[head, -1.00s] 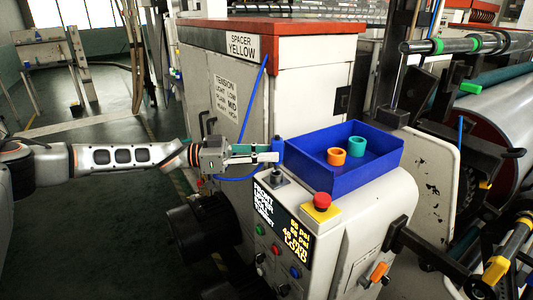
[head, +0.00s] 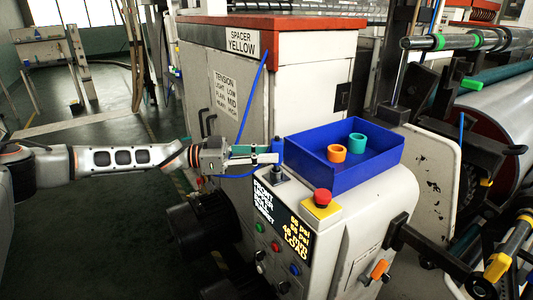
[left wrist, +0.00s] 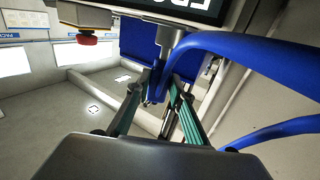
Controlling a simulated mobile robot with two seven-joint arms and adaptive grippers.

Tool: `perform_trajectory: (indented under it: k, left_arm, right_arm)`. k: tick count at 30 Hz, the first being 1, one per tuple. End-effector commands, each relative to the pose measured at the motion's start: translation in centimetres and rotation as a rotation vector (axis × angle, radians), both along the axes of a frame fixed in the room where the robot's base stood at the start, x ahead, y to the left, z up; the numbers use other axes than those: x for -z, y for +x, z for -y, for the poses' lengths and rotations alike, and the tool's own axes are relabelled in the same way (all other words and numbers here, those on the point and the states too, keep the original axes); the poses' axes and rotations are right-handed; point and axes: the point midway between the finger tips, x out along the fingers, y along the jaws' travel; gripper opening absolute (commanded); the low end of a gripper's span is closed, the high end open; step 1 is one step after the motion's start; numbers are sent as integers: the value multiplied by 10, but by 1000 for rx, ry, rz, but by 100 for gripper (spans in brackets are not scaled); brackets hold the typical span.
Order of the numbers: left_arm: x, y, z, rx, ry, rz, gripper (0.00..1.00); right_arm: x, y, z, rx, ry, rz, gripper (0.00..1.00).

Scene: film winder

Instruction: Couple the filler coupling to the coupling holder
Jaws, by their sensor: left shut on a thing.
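The filler coupling (head: 277,146) is a small blue cylinder on a blue hose. My left gripper (head: 268,154) is shut on it, above the console's left end. The coupling holder (head: 278,174) is a short grey post on a dark base, just below the coupling. In the left wrist view, the green-padded fingers of my left gripper (left wrist: 160,92) close around the blue coupling (left wrist: 158,78), in line with the grey holder (left wrist: 172,38). I cannot tell whether the coupling is seated on the holder or just above it. My right gripper is not in view.
A blue tray (head: 330,178) holding an orange ring (head: 337,154) and a green ring (head: 357,142) sits right of the coupling. A red stop button (head: 322,197) stands near the console's front edge. The blue hose (head: 250,100) runs beside my left gripper.

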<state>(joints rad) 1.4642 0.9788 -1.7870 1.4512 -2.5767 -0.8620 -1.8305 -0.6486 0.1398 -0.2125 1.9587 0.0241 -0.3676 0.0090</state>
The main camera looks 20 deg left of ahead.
Motion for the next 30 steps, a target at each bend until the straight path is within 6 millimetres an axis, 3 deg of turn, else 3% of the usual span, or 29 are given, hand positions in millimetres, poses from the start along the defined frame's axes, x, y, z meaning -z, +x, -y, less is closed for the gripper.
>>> perform_trajectory:
  k: [30]
  left_arm:
    - [22,0,0,0,0,0,0]
  right_arm:
    - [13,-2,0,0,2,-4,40]
